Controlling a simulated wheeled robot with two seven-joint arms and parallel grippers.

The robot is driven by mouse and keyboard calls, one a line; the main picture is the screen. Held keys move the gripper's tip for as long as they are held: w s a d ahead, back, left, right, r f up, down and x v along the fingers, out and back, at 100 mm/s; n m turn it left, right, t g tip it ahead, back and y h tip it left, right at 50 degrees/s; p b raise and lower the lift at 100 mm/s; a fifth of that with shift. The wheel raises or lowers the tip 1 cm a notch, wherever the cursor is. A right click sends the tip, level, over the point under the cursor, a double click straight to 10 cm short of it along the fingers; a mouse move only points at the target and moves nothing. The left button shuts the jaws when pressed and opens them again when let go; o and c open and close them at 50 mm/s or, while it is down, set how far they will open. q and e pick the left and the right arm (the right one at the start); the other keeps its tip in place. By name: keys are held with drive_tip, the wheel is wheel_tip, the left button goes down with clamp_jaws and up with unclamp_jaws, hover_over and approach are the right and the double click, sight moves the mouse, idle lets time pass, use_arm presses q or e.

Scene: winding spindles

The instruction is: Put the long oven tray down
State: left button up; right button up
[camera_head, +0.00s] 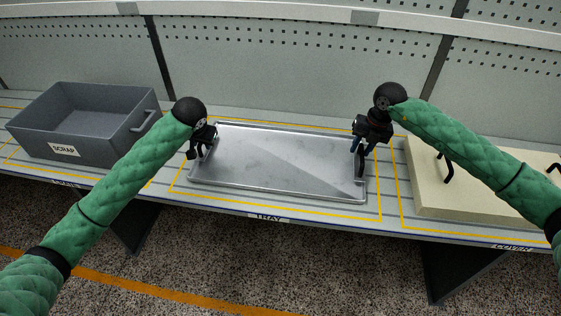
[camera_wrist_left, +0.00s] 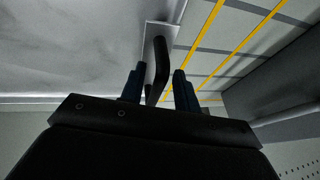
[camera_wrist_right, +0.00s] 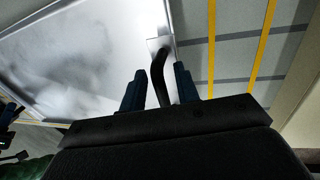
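The long oven tray (camera_head: 280,165), a shiny shallow metal tray, lies flat inside the yellow outline marked TRAY on the bench. It has a dark upright handle at each end. My left gripper (camera_head: 201,150) is at the left end; in the left wrist view its fingers (camera_wrist_left: 158,88) stand apart on either side of the handle (camera_wrist_left: 160,58), with gaps. My right gripper (camera_head: 361,148) is at the right end; in the right wrist view its fingers (camera_wrist_right: 160,88) stand apart around the other handle (camera_wrist_right: 159,66), also with gaps.
A grey bin (camera_head: 85,120) labelled SCRAP stands left of the tray. A beige cover (camera_head: 440,195) with dark handles lies to the right in its own yellow outline. A perforated back panel (camera_head: 290,75) rises behind the bench. The bench's front edge runs close before the tray.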

use_arm(q)
drive_tip(key=shift+r, duration=0.15)
use_arm(e)
drive_tip(key=shift+r, duration=0.45)
use_arm(q)
drive_tip(key=v, duration=1.1)
drive_tip(key=shift+s+r, duration=0.15)
drive_tip(key=shift+r, duration=0.25)
use_arm(e)
wheel_tip(320, 180, up, 11)
drive_tip(key=d, duration=0.2)
drive_tip(key=shift+s, duration=0.15)
use_arm(q)
drive_tip(key=shift+d, duration=0.1)
use_arm(e)
drive_tip(key=shift+d, duration=0.1)
